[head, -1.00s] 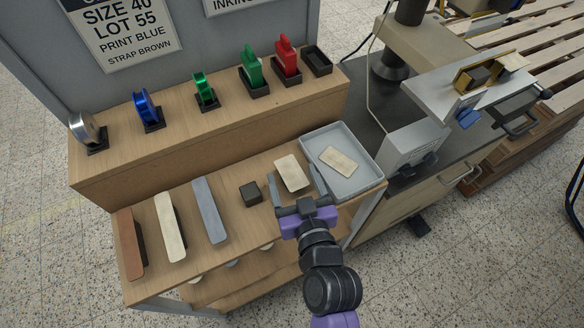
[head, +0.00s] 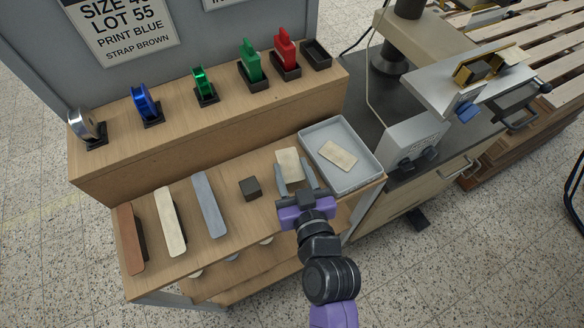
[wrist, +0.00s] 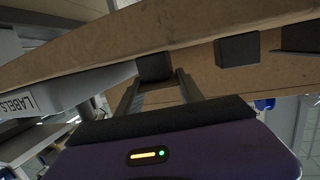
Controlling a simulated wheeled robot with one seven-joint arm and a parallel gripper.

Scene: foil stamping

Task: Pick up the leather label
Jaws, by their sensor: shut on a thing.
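A pale beige leather label (head: 289,162) is between the two grey fingers of my gripper (head: 295,178), above the wooden table beside the tray. The fingers are shut on its sides. In the wrist view my gripper (wrist: 160,86) shows its fingers on either side of a thin tan edge, with a dark block (wrist: 153,67) just beyond. I cannot tell whether the label still touches that block. A second beige label (head: 338,154) lies flat in the grey tray (head: 363,187) to the right.
A small dark block (head: 250,188) stands left of my gripper. Brown, cream and grey straps (head: 170,222) lie further left. A raised shelf (head: 200,143) behind carries foil rolls and the green and red items. A grey press (head: 415,135) stands right of the tray.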

